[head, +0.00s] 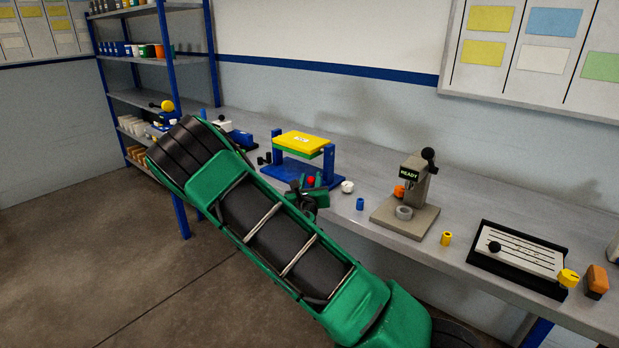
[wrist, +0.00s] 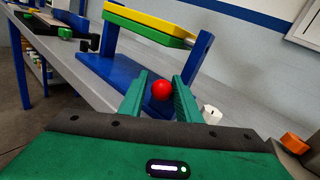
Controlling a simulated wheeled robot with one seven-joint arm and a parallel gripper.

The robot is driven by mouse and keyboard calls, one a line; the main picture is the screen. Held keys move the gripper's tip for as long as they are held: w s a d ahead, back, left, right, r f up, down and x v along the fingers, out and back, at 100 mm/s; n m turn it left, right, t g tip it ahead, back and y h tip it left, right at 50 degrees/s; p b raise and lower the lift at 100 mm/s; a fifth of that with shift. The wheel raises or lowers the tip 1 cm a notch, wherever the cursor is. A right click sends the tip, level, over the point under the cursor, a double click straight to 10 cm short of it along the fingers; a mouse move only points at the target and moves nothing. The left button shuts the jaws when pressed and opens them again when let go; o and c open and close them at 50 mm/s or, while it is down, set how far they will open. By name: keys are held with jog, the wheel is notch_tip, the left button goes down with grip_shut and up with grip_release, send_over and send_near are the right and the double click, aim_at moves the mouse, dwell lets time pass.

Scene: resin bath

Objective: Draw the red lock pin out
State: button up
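The red lock pin shows as a round red knob (head: 311,181) at the near side of a blue stand (head: 292,172) that carries a yellow and green plate (head: 303,143). In the wrist view the knob (wrist: 161,90) lies between the two green fingers of my gripper (wrist: 160,80). The fingers are apart, wider than the knob, with a small gap showing at its left. I cannot tell whether the right finger touches it. The pin's shaft is hidden. In the head view my arm partly hides my gripper (head: 310,192).
A white cup (head: 347,186) and a blue cylinder (head: 360,204) stand right of the stand. Farther right are a grey press (head: 410,198) marked READY, a yellow cylinder (head: 446,239) and a black-edged board (head: 517,258). Small black parts (head: 264,159) lie left of the stand.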

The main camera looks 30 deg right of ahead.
jog(key=shift+x, duration=1.65)
jog(key=shift+d, duration=0.1)
grip_shut()
jog(key=shift+s+a, duration=0.15)
jog(key=shift+a, duration=0.35)
jog(key=shift+s+a, duration=0.2)
jog(key=shift+a, duration=0.3)
grip_release()
jog(key=v, duration=1)
jog(key=shift+s+a, duration=0.25)
